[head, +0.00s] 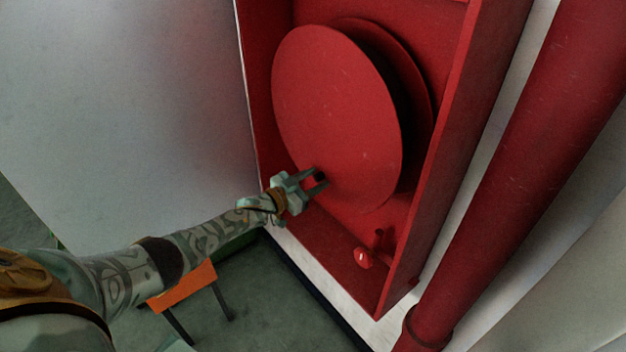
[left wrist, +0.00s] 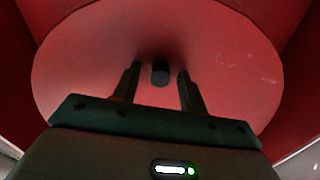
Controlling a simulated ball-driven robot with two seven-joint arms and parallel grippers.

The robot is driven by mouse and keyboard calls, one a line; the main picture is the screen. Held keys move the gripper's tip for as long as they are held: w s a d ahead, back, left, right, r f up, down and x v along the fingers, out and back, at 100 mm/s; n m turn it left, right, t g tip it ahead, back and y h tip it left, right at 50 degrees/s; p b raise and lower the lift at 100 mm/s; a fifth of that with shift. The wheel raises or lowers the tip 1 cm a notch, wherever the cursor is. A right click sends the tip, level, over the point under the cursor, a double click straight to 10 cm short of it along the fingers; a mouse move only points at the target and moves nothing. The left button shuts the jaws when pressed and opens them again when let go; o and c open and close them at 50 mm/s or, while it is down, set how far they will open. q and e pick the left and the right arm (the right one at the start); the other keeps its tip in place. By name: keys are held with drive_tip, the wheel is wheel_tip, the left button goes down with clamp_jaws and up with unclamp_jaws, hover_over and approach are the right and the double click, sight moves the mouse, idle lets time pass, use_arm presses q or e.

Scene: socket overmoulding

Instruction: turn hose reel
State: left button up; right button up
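The hose reel (head: 335,110) is a large red disc inside an open red cabinet, with a second disc behind it. A short dark handle (left wrist: 160,73) sticks out from the reel's lower face; it also shows in the head view (head: 319,174). My left gripper (head: 322,179) is at the lower part of the reel, its fingers open on either side of the handle. In the left wrist view the gripper (left wrist: 158,75) shows gaps between both fingers and the handle. My right gripper is not in view.
The red cabinet wall (head: 440,170) stands right of the reel. A small red valve (head: 364,257) sits at the cabinet bottom. A thick red pipe (head: 520,150) runs outside on the right. An orange object (head: 187,285) stands on the floor below my arm.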

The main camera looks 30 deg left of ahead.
use_arm(q)
drive_tip(key=v, duration=1.6)
drive_tip(key=shift+s+p, duration=0.2)
drive_tip(key=shift+p, duration=0.15)
drive_tip(key=s+a+f+g+y+b, duration=0.1)
drive_tip(key=s+a+f+g+y, duration=0.15)
drive_tip(key=f, duration=0.55)
drive_tip(key=s+a+f+g+y+b, duration=0.15)
drive_tip(key=a+f+y, duration=0.25)
drive_tip(key=f, duration=0.4)
drive_tip(key=s+d+f+n+g+y+b, duration=0.1)
drive_tip(key=s+f+g+b, duration=0.15)
drive_tip(key=s+f, duration=0.55)
drive_tip(key=s+f+g+y+b, duration=0.15)
drive_tip(key=s+f+b, duration=0.25)
drive_tip(key=f, duration=0.9)
drive_tip(key=s+d+f+g+h+b, duration=0.1)
drive_tip(key=s+d+f+g+b, duration=0.3)
drive_tip(key=s+f, duration=0.9)
drive_tip(key=s+d+f+n+g+h+b, duration=0.1)
drive_tip(key=s+d+f+g+b, duration=0.2)
drive_tip(key=s+d+f+b, duration=0.6)
drive_tip(key=s+d+f, duration=0.4)
drive_tip(key=s+d, duration=0.1)
drive_tip(key=d, duration=0.1)
drive_tip(key=shift+s+d+n+g+b, duration=0.25)
drive_tip(key=shift+s+n+g+b, duration=0.05)
drive_tip(key=shift+s+g+b, duration=0.1)
